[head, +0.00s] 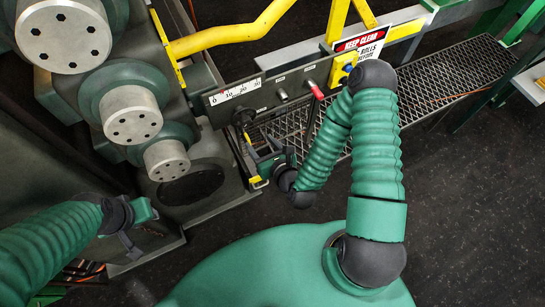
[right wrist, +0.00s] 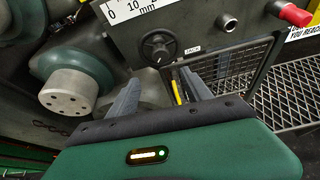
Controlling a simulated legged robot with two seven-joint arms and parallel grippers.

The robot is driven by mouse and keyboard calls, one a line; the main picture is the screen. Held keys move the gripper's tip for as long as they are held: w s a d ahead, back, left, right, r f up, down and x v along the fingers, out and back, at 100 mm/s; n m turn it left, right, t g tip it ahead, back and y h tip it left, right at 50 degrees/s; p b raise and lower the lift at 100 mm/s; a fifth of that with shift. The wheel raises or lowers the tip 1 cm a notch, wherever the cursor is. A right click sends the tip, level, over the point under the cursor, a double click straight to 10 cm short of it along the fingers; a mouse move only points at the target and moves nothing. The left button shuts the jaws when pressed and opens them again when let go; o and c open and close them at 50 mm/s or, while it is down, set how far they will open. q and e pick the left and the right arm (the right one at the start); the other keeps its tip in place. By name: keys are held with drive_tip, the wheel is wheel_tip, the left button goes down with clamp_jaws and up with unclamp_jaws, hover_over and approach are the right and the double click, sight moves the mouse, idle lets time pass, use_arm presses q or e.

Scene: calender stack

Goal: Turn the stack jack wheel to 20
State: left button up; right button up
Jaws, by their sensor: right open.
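The stack jack wheel (head: 243,117) is a small dark handwheel below the scale on the grey control panel. It also shows in the right wrist view (right wrist: 158,47), beside a white "JACK" label (right wrist: 193,49). The white millimetre scale (head: 235,91) shows 0, 10, 20 and higher; I cannot make out its reading. My right gripper (right wrist: 157,92) is open and empty, its two grey fingers apart and pointing toward the panel just below the wheel, not around it. My left gripper (head: 135,222) hangs at the lower left, far from the wheel; its fingers are unclear.
Large grey-faced rolls (head: 132,115) stand left of the panel.

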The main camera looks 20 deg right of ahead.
drive_tip(key=p+v, duration=0.7)
drive_tip(key=v, duration=0.1)
drive_tip(key=shift+s, duration=0.15)
drive_tip(key=shift+a+f, duration=0.1)
drive_tip(key=shift+f, duration=0.05)
drive_tip(key=shift+s, duration=0.1)
idle(0.5)
